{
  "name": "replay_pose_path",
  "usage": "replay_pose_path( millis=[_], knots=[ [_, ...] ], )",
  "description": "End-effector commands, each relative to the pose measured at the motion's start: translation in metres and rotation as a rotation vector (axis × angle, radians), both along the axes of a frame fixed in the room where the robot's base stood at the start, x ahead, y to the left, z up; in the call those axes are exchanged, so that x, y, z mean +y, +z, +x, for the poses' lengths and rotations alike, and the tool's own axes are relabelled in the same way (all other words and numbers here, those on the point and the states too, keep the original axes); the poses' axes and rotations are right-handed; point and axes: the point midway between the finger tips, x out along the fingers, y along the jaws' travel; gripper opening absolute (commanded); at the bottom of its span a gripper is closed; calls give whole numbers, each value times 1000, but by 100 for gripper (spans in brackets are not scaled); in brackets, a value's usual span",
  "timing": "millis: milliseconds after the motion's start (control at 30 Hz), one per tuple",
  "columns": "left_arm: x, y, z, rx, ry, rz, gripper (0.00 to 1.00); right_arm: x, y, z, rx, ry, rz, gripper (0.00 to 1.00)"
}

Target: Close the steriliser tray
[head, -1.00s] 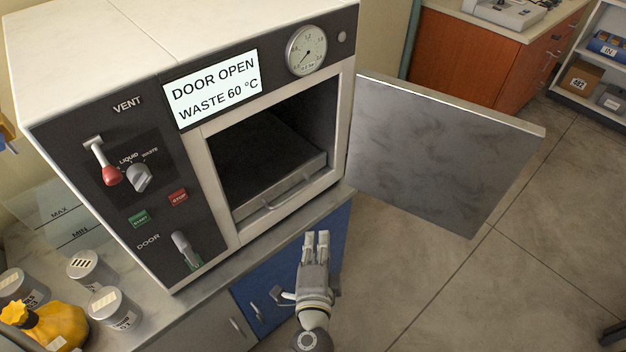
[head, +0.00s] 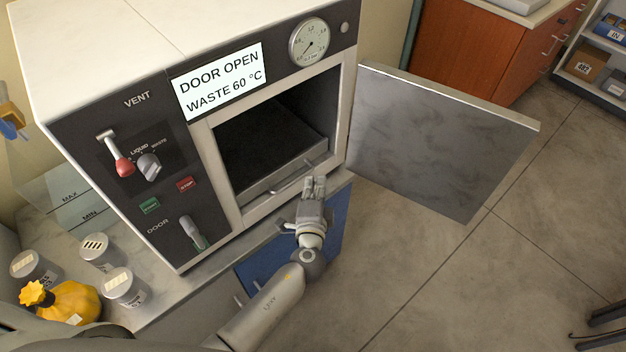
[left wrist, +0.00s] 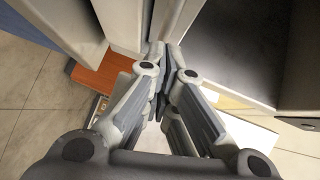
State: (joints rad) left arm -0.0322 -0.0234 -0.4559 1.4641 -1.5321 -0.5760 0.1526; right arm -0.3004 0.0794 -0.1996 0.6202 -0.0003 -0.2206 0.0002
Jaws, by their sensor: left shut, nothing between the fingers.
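The steriliser tray (head: 262,188) is dark inside with a grey metal front and a bar handle (head: 292,179). It sits in the open chamber of the steriliser, its front close to the opening. My left gripper (head: 316,182) is shut and empty, its fingertips just in front of and to the right of the handle. I cannot tell whether they touch the tray. In the left wrist view the shut fingers (left wrist: 158,62) point toward pale metal edges. My right gripper is out of view.
The steriliser door (head: 440,140) stands wide open to the right. The display (head: 220,82) reads "DOOR OPEN". Several lidded jars (head: 95,252) and a yellow flask (head: 70,302) stand on the counter at lower left.

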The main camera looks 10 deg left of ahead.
Motion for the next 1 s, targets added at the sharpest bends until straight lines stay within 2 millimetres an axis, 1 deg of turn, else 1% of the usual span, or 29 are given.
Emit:
replay_pose_path(
  millis=[133,467,567,733,833,1000],
  knots=[
    [6,-1,5,0,1,-1,0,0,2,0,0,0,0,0],
    [8,-2,5,0,1,-1,0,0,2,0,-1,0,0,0],
    [17,-4,12,-1,2,0,0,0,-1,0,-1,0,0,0],
    [39,-3,29,-2,2,2,0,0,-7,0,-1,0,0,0],
    [44,-2,34,-1,2,0,0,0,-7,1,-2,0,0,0],
    [46,-1,34,-1,5,1,0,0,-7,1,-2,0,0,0]
  ],
)
